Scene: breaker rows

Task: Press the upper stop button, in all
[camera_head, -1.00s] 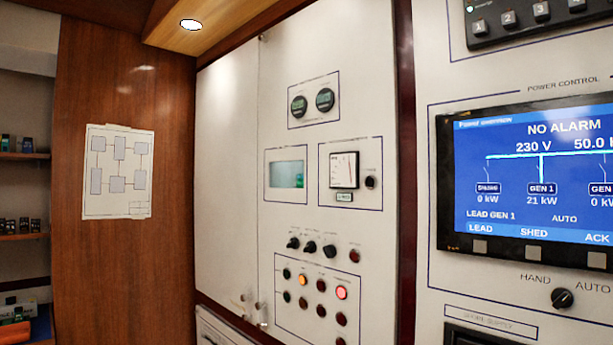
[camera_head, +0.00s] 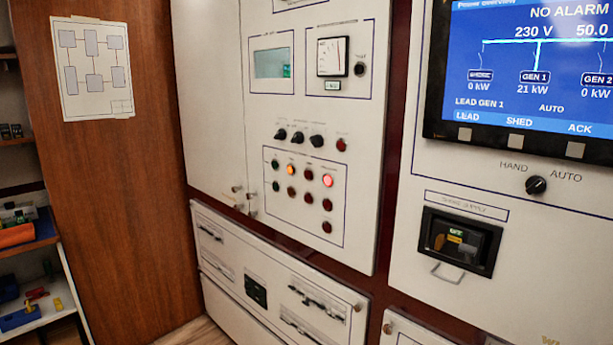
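A white control panel (camera_head: 215,120) fills the middle of the head view. Its lower part has a framed group of small round buttons and lamps (camera_head: 301,192), with one lit orange (camera_head: 290,169) and one lit bright red (camera_head: 327,181). Several dark red round ones stand below and beside these, such as the lowest one (camera_head: 327,227). The labels are too small to read, so I cannot tell which one is the upper stop button. Neither of my grippers is in view.
Three black knobs (camera_head: 298,138) sit above the button group. A blue power screen (camera_head: 530,75) and a HAND/AUTO switch (camera_head: 536,185) are at the right. A drawer-like lower panel (camera_head: 225,270) is below. Shelves (camera_head: 35,245) with tools stand at the left beside a wood wall.

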